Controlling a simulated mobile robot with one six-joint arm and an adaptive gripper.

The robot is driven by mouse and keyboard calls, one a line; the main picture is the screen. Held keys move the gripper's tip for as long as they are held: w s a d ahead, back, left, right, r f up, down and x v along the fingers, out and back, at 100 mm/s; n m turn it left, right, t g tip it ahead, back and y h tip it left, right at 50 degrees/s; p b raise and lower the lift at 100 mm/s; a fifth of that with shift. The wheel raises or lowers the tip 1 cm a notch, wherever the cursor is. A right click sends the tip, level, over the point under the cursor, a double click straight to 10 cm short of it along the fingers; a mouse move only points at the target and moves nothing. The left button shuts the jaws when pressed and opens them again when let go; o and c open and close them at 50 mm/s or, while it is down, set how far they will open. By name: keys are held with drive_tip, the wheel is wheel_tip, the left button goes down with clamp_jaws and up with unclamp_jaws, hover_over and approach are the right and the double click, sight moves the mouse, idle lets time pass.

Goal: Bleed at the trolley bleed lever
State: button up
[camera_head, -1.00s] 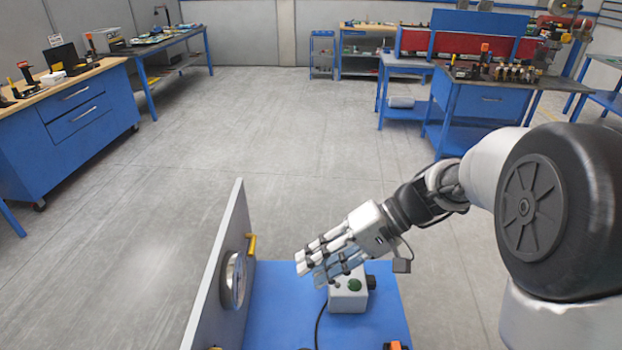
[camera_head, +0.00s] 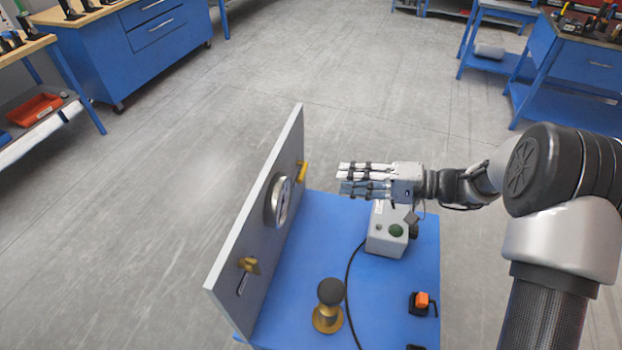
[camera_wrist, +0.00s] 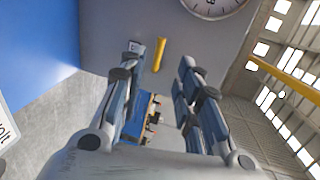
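A grey upright panel (camera_head: 262,228) stands on the left side of a blue trolley top (camera_head: 290,315). A yellow lever (camera_head: 301,172) is on its far end, past a round gauge (camera_head: 279,201). A second, brass-yellow fitting (camera_head: 249,265) is on its near end. I cannot read which is the bleed lever. My gripper (camera_head: 341,179) is open and empty, right of the yellow lever, fingers pointing at the panel. In the wrist view the yellow lever (camera_wrist: 160,55) appears upright, ahead of the two spread fingers, with the gauge (camera_wrist: 213,5) above right.
A grey box with a green button (camera_head: 386,240) stands below and right of my gripper. A black knob on a brass base (camera_head: 329,305), a black cable (camera_head: 349,290) and an orange switch (camera_head: 422,301) are nearer on the trolley. Open floor lies beyond; benches stand farther off.

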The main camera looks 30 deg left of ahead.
drive_tip(key=b+x, duration=0.1)
drive_tip(key=x, duration=0.9)
clamp_jaws()
